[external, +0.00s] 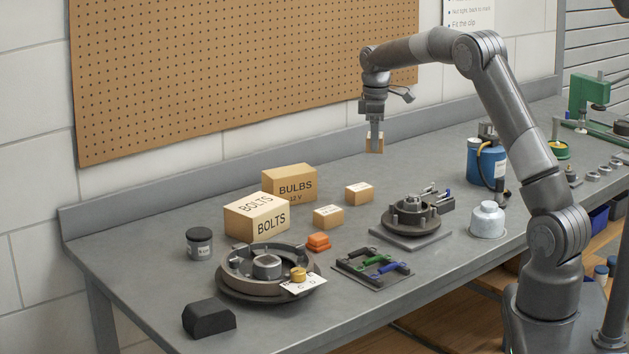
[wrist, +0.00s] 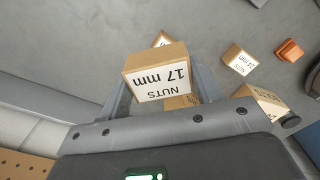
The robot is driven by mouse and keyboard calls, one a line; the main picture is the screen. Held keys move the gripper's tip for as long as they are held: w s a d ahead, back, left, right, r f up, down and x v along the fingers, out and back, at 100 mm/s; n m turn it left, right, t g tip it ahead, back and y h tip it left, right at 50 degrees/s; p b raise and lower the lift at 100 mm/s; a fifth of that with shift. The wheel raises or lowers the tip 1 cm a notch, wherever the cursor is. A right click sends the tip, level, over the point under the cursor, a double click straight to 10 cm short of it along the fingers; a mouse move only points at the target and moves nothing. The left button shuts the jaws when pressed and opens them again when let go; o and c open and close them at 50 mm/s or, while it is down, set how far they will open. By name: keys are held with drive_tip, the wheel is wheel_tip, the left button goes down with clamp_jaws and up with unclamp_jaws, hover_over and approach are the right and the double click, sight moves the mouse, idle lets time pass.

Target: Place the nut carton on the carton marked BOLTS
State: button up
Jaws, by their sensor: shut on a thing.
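My gripper (external: 375,143) is shut on a small tan carton and holds it in the air above the back part of the bench. In the wrist view this nut carton (wrist: 157,76) sits between the two fingers, its white label reading NUTS 17 mm. The larger carton marked BOLTS (external: 257,216) stands on the bench to the left of and below my gripper in the external view. Its top looks bare. In the wrist view, a carton at the lower right (wrist: 266,106) appears to be BOLTS, partly hidden by my gripper body.
The BULBS carton (external: 289,186) stands close behind BOLTS. Two small cartons (external: 359,193) (external: 328,216) stand to their right; one reads NUTS in the wrist view (wrist: 239,60).

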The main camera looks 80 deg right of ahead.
drive_tip(key=w+a+r+n, duration=0.4)
drive_tip(key=w+a+n, duration=0.5)
drive_tip(key=w+a, duration=0.6)
hover_over(273, 204)
drive_tip(key=f, duration=0.6)
drive_tip(key=shift+s+d, duration=0.1)
drive_tip(key=shift+s, duration=0.2)
drive_tip(key=shift+w+a+f, duration=0.2)
drive_tip(key=shift+w+f, duration=0.05)
drive_tip(key=shift+f, duration=1.95)
drive_tip(key=o, duration=1.1)
drive_tip(key=shift+f, duration=0.15)
drive_tip(key=shift+o, duration=0.2)
